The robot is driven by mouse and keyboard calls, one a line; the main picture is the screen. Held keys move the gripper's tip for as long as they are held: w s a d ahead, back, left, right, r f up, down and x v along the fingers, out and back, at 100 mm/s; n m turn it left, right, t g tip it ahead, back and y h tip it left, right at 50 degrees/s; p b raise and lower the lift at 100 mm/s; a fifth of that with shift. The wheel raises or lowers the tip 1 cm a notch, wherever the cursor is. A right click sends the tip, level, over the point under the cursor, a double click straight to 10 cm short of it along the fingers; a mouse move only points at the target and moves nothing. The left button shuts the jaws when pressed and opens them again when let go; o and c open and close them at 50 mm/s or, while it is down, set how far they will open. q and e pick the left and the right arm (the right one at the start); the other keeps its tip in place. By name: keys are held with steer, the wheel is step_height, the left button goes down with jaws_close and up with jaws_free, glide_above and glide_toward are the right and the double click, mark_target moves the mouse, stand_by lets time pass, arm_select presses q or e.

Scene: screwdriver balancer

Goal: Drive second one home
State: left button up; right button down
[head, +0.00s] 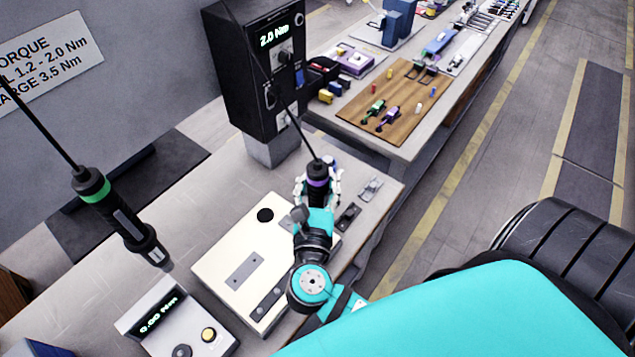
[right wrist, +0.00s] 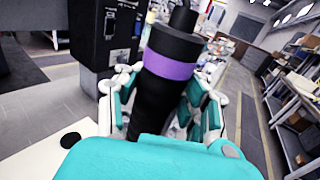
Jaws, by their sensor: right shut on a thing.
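My right gripper (head: 318,184) is shut on a black screwdriver with a purple band (head: 317,168), which hangs from a cable or rod below the black control box. The right wrist view shows the purple-banded screwdriver (right wrist: 172,66) between the fingers of my right gripper (right wrist: 165,105), slightly tilted. A cream work plate (head: 215,262) lies on the bench, with a black round spot and dark strips on it. The gripper and driver are just beyond its far right corner. The driver's tip is hidden, and I cannot make out any screw. My left gripper is out of view.
A green-banded screwdriver (head: 112,210) hangs at the left. The black control box (head: 262,90) reads 2.0 Nm. A small meter (head: 172,325) reads 0.00 Nm. Small metal plates (head: 370,188) lie near the bench's right edge. A wooden board (head: 400,105) with parts stands beyond.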

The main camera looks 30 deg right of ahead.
mark_target(317, 176)
steer(key=shift+r+p, duration=1.65)
steer(key=shift+r, duration=0.95)
